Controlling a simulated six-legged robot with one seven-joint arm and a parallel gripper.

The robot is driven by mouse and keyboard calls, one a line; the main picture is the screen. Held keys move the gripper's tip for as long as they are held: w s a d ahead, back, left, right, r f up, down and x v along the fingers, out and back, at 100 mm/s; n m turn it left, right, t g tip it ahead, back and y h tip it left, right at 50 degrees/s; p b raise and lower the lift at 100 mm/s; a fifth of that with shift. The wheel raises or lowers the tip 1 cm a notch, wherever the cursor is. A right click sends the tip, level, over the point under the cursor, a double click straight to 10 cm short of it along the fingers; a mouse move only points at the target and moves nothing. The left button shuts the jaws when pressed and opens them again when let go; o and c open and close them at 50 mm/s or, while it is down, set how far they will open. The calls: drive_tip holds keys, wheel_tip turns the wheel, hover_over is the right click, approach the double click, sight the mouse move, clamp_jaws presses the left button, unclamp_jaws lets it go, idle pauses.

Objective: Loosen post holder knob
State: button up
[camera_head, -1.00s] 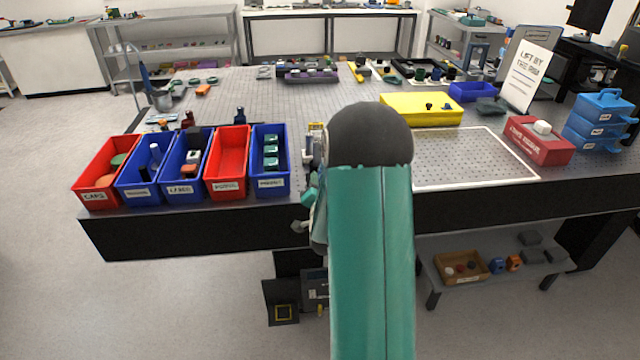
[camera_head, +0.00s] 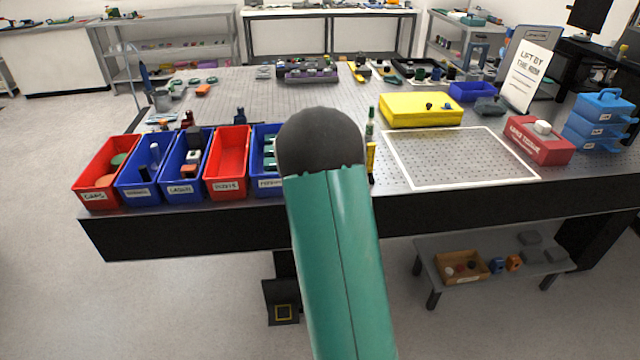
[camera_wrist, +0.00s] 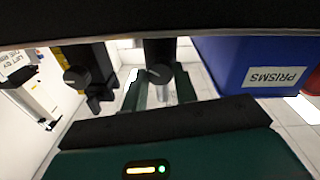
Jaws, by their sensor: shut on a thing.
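In the wrist view a dark post holder (camera_wrist: 160,50) carries a round black knob (camera_wrist: 158,72). The green fingers of my gripper (camera_wrist: 160,92) stand on either side of this knob and are shut on it. A second dark holder (camera_wrist: 98,72) with a similar black knob (camera_wrist: 75,77) stands to its left, apart from my fingers. In the head view my arm hides my gripper and the held knob. A slim post with a green top (camera_head: 370,125) and a yellow and black piece (camera_head: 371,160) show just right of my arm.
A blue bin labelled PRISMS (camera_wrist: 245,50) is close to the right of my fingers. It is the end of a row of red and blue bins (camera_head: 228,175) along the table edge. A yellow box (camera_head: 420,108) and a white-outlined bare area (camera_head: 455,160) lie right.

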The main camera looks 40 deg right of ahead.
drive_tip(key=n, duration=0.3)
drive_tip(key=shift+f+n, duration=0.1)
drive_tip(key=shift+n, duration=1.8)
drive_tip(key=o, duration=1)
drive_tip(key=shift+d, duration=0.15)
drive_tip(key=shift+c, duration=0.2)
drive_tip(key=shift+y, duration=0.3)
drive_tip(key=shift+s+t, duration=0.1)
drive_tip(key=shift+t, duration=0.2)
drive_tip(key=shift+a, duration=0.2)
